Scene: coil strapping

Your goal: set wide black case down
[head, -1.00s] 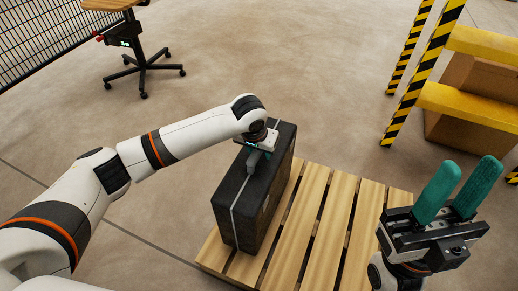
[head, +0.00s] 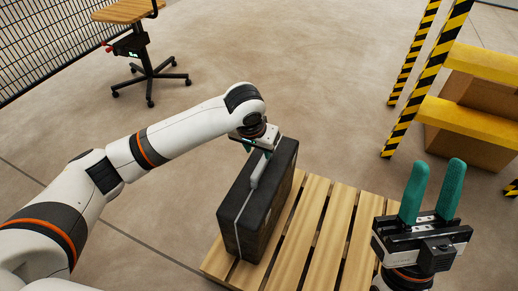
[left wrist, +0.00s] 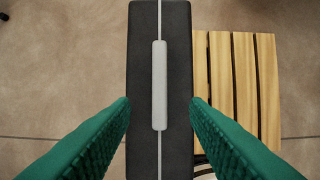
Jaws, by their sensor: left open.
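The wide black case (head: 252,217) stands upright on the left part of the wooden pallet (head: 317,232). A pale strap runs over it and a grey handle is on its top. In the left wrist view the case (left wrist: 145,85) lies below, between my fingers. My left gripper (head: 250,148) is above the far end of the case top, and its fingers are mostly hidden in the head view. In the left wrist view it is open (left wrist: 160,108), with its green fingers apart on either side and clear of the handle. My right gripper (head: 430,192) is open and empty at the right.
Yellow-and-black striped posts (head: 425,85) and a yellow shelf with cardboard boxes (head: 465,148) stand at the right. A wheeled stool (head: 148,68) and a mesh fence (head: 45,40) are at the back left. The pallet slats right of the case are bare.

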